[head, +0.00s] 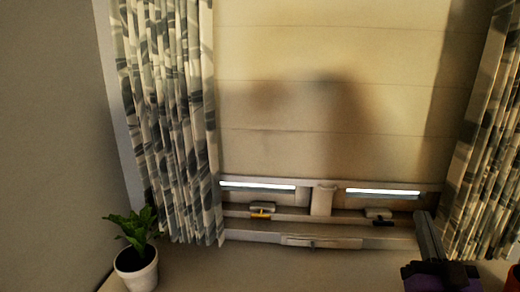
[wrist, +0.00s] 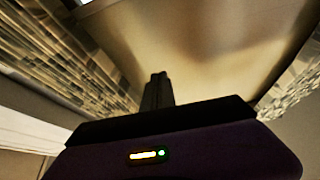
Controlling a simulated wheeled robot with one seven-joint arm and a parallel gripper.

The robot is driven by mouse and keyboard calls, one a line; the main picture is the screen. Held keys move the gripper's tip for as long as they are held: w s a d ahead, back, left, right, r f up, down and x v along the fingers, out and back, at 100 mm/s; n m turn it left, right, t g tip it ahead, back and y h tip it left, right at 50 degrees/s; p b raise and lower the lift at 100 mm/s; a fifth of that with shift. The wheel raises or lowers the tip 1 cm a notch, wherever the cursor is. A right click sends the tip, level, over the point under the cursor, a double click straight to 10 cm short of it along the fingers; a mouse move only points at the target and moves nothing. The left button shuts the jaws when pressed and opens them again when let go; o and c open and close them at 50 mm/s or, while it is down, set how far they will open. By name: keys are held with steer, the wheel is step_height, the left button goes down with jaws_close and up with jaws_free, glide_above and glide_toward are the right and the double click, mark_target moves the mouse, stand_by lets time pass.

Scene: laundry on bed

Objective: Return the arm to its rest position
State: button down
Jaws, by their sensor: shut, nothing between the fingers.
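My gripper (wrist: 157,78) shows in the wrist view, its dark fingers together in the middle of the picture with nothing between them. It points toward the blind and window area. In the head view my gripper (head: 424,218) is at the lower right, raised in front of the window sill, with its dark and purple body below. No object is in contact with the fingers in the wrist view.
A potted plant (head: 138,268) stands at the lower left. Patterned curtains (head: 165,120) hang on both sides of a beige blind (head: 330,60). The window frame (head: 320,242) runs below the blind. A red-orange object (head: 514,279) shows at the lower right edge.

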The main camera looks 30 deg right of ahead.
steer(key=s+a+f+n+y, duration=0.2)
steer(key=s+a+f+y, duration=0.15)
steer(key=a+f, duration=0.4)
steer(key=s+a+f+n+y, duration=0.1)
steer(key=s+a+f+y, duration=0.3)
steer(key=a, duration=0.6)
steer(key=s+a+f+n+g+y, duration=0.1)
steer(key=s+a+f+n+y, duration=0.1)
steer(key=s, duration=0.5)
steer(key=s+a+f+n+g+y, duration=0.2)
steer(key=s+a+f, duration=0.4)
steer(key=a, duration=0.3)
steer(key=shift+s+f+n+g+y, duration=0.35)
steer(key=shift+f+n+y, duration=0.4)
steer(key=shift+y, duration=0.4)
steer(key=shift+w+f, duration=0.1)
steer(key=shift+w, duration=0.25)
